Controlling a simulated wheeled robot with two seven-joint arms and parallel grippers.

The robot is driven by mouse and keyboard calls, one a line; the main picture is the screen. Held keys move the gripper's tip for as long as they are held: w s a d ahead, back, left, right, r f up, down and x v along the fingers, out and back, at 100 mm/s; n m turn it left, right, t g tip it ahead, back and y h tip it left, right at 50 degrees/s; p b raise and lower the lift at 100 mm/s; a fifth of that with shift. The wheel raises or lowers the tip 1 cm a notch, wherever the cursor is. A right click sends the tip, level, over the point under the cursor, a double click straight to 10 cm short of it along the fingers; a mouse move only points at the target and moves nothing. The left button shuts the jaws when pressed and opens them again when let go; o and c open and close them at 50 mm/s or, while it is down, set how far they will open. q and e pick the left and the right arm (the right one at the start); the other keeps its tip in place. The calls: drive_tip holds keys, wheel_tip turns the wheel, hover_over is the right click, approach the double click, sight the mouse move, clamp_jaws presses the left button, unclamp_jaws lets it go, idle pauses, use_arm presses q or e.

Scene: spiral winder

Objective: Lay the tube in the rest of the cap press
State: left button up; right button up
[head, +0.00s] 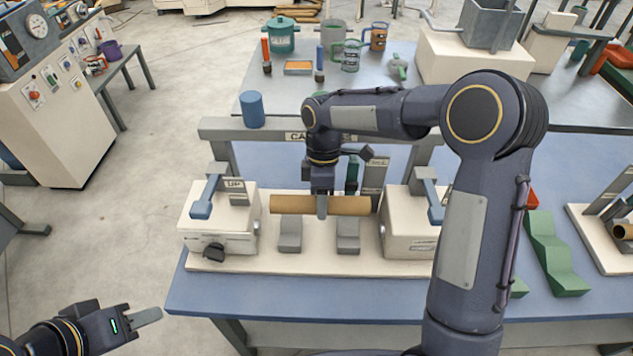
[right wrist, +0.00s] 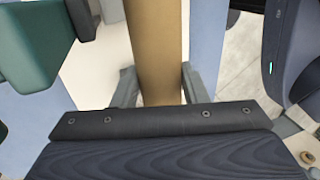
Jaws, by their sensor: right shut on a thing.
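The brown cardboard tube (head: 345,205) is held level by my right gripper (head: 321,208), which is shut on it near its middle. The tube also shows in the right wrist view (right wrist: 157,50), running away from the gripper. The tube is above the cap press (head: 310,262), between its two white end blocks. The two grey rest supports (head: 290,235) and (head: 348,237) stand below the tube. I cannot tell whether the tube touches them. My left gripper (head: 147,317) is at the lower left, away from the press; its jaw opening is not clear.
A blue cylinder (head: 252,110) stands on the left of the grey crossbar behind the press. A green wavy rack (head: 553,255) lies at right. Another stand with a tube end (head: 622,231) is at far right. Mugs and a teal pot (head: 282,37) stand at the back.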

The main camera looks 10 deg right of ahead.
drive_tip(key=shift+w+f, duration=0.15)
drive_tip(key=shift+w, duration=0.05)
drive_tip(key=shift+b+x, duration=0.9)
wheel_tip(320, 180, down, 8)
drive_tip(key=b, duration=0.5)
drive_tip(key=shift+w, duration=0.15)
drive_tip(key=o, duration=1.1)
drive_tip(key=shift+c, duration=0.2)
